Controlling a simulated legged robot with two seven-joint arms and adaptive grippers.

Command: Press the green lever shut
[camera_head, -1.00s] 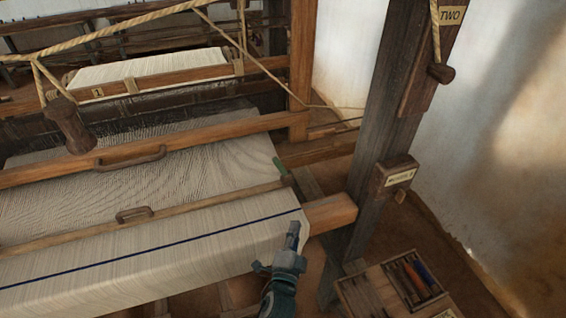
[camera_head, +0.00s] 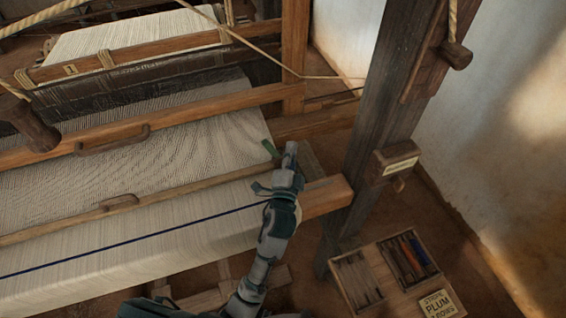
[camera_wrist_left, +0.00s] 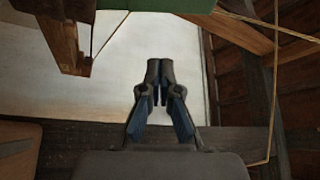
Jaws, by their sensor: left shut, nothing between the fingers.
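A green piece, likely the lever, spans the top edge of the left wrist view (camera_wrist_left: 150,4). Part of the bar's end is hidden behind my gripper. My right gripper is out of view.
A dark upright post (camera_head: 372,135) with a labelled block (camera_head: 398,166) stands to the right. The cloth beam's end (camera_head: 328,196) sticks out below my wrist. A divided wooden box (camera_head: 345,285) with coloured sticks sits on the floor. A rope (camera_head: 330,77) runs to the post.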

